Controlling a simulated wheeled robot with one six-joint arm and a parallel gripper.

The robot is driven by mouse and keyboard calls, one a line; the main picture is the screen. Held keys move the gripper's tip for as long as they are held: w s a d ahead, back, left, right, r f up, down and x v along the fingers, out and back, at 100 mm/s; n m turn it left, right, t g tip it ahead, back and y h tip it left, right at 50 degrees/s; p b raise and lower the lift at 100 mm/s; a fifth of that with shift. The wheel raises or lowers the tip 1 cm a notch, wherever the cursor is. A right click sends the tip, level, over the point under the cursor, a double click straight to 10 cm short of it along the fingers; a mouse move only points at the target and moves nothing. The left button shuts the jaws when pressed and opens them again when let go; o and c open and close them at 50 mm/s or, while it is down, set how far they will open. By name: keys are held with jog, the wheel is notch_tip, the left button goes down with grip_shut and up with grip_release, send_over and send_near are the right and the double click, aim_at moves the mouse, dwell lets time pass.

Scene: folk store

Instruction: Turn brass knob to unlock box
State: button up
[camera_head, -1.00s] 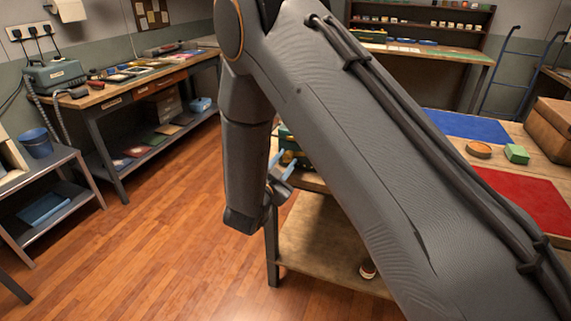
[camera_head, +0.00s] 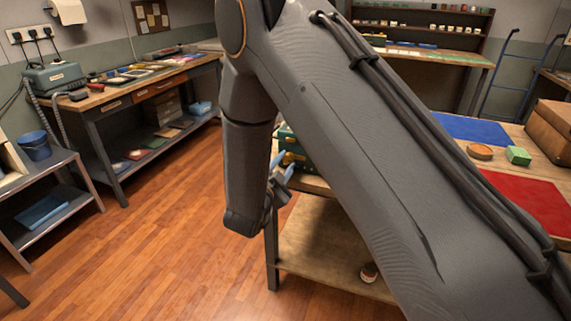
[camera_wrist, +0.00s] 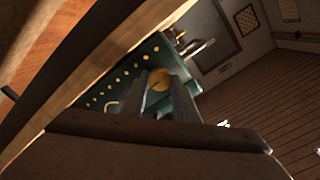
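A green box (camera_head: 294,146) with brass fittings stands on the near table, partly hidden behind my arm in the head view. In the wrist view the same box (camera_wrist: 124,84) shows a row of small brass dots and a round brass knob (camera_wrist: 158,80). My gripper (camera_head: 282,165) has blue fingertips, apart from each other, at the box's near side. In the wrist view my gripper (camera_wrist: 168,84) points at the knob, which shows near the fingertips. I cannot tell whether the fingers touch the knob. Nothing is seen held.
The table also bears a blue mat (camera_head: 470,127), a red mat (camera_head: 525,197), a round wooden piece (camera_head: 480,151), a small green block (camera_head: 518,155) and a brown case (camera_head: 553,131). The wooden floor at left is open.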

jog(key=o, duration=0.4)
jog(key=shift+o, duration=0.2)
jog(key=b+v, duration=0.1)
jog(key=v, duration=0.7)
jog(key=shift+w, duration=0.1)
